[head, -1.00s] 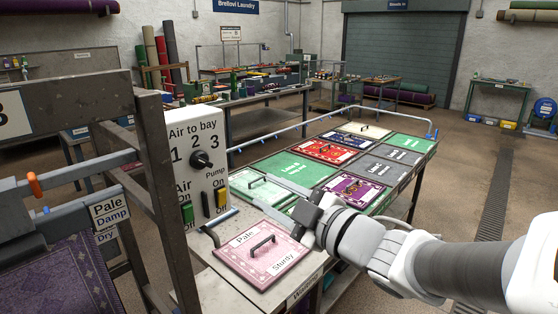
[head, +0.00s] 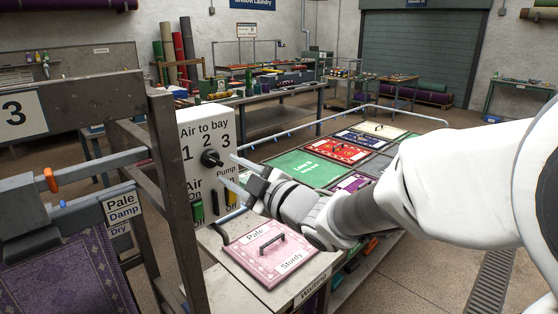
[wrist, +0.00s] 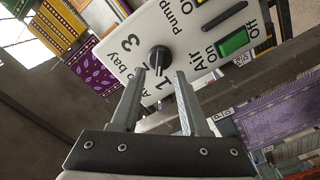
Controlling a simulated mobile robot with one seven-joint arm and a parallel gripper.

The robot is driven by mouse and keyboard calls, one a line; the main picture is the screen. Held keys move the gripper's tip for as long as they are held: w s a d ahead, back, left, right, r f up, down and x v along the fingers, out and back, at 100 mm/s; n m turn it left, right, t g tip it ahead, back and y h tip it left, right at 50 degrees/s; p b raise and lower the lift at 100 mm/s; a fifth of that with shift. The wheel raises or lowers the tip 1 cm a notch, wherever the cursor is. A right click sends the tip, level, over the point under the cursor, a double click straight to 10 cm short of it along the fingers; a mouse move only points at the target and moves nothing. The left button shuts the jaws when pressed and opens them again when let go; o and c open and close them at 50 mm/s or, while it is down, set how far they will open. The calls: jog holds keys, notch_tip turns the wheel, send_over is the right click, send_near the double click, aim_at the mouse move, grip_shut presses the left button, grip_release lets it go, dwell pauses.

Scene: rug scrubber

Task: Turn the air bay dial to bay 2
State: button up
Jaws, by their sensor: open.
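The air bay dial (head: 211,158) is a black knob on a white control panel (head: 186,128), below the numbers 1, 2 and 3. In the wrist view the dial (wrist: 159,58) lies just beyond the fingertips, near the middle. I cannot tell for sure which number it points to. My gripper (head: 229,169) is open and empty, to the right of the dial and facing the panel. In the wrist view my gripper's fingers (wrist: 160,73) are spread to either side of the dial's line. They look apart from it, and the 2 is partly hidden by a finger.
A metal post (head: 177,190) stands left of the panel. A pink handled rug tile (head: 270,252) lies on the bench below my gripper.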

aim_at(217, 162)
jog(key=shift+x, duration=2.35)
grip_shut()
